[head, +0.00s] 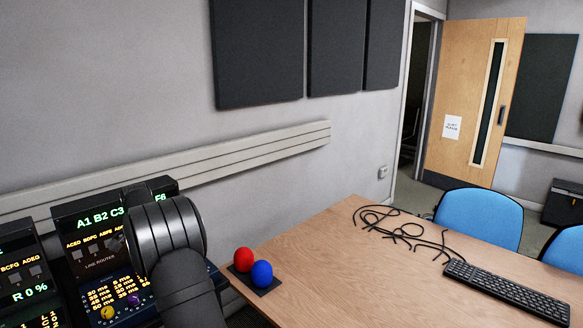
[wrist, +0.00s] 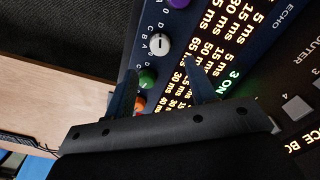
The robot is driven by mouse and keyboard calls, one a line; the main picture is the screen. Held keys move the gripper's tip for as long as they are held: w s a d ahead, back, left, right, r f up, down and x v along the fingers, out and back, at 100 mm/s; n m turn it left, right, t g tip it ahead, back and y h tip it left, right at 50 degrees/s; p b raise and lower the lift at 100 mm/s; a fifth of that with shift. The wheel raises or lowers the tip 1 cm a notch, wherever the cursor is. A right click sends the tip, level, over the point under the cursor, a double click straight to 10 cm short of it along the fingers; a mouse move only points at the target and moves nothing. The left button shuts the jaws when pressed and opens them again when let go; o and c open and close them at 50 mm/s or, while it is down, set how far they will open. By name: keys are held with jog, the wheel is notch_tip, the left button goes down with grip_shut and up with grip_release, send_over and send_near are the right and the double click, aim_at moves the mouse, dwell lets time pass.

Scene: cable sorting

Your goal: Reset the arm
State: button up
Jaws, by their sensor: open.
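My gripper (wrist: 161,68) shows in the wrist view with its two dark fingers spread apart and nothing seen between their tips. It is in front of a console panel with lit orange and green text. A white knob (wrist: 159,43) and a green knob (wrist: 147,78) show beyond and between the fingers; I cannot tell the distance to them. An orange knob lies partly hidden behind the gripper. In the head view my dark arm stands in front of the rack console (head: 85,210) at the lower left and hides part of it; the fingers are not visible there.
A wooden table (head: 330,270) holds a tangled black cable (head: 400,232), a keyboard (head: 505,290), and a red ball (head: 243,259) and blue ball (head: 262,273) on a dark pad. Blue chairs (head: 478,217) stand at its far side. The table's middle is clear.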

notch_tip(320, 180, down, 8)
jog(key=n, duration=0.4)
jog(key=shift+r, duration=0.1)
jog(key=n, duration=0.9)
jog(key=shift+n, duration=0.4)
jog(key=n, duration=0.4)
